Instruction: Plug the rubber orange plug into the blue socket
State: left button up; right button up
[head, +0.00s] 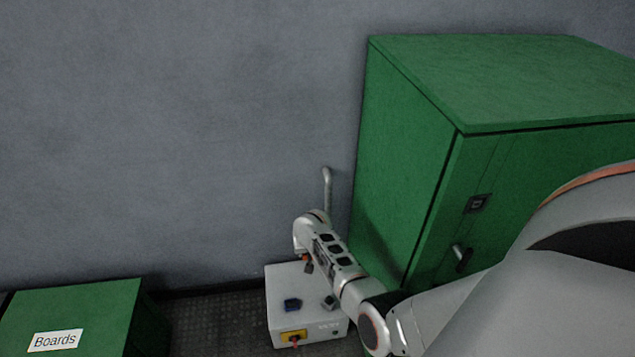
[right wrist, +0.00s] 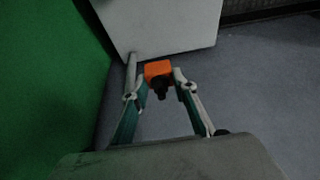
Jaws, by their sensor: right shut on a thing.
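The orange plug (right wrist: 158,69), with a dark part below it, is between the two fingertips of my right gripper (right wrist: 160,77) in the right wrist view. The gripper is shut on it. In the head view a small orange and dark piece (head: 306,261) shows beside my right wrist, by the back edge of the white box (head: 279,285); the fingers are hard to make out there. The blue socket (head: 292,305) is on top of the white box, nearer the front, apart from the plug. My left gripper is in neither view.
A dark grey socket (head: 329,302) sits right of the blue one. A yellow plate with a red part (head: 294,335) is on the box front. A tall green cabinet (head: 400,170) stands right, a green box labelled Boards (head: 90,305) left. A grey pipe (head: 327,187) rises behind.

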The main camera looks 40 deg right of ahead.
jog(key=r+p, duration=0.1)
jog(key=r, duration=0.3)
jog(key=shift+w+r, duration=0.15)
jog(key=shift+w, duration=0.05)
jog(key=shift+s+r+p, duration=0.2)
jog(key=shift+r+p, duration=0.2)
jog(key=shift+r, duration=0.2)
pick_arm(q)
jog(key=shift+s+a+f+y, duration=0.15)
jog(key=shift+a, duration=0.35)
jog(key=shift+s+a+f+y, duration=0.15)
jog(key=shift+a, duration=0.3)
pick_arm(e)
jog(key=shift+s, duration=0.1)
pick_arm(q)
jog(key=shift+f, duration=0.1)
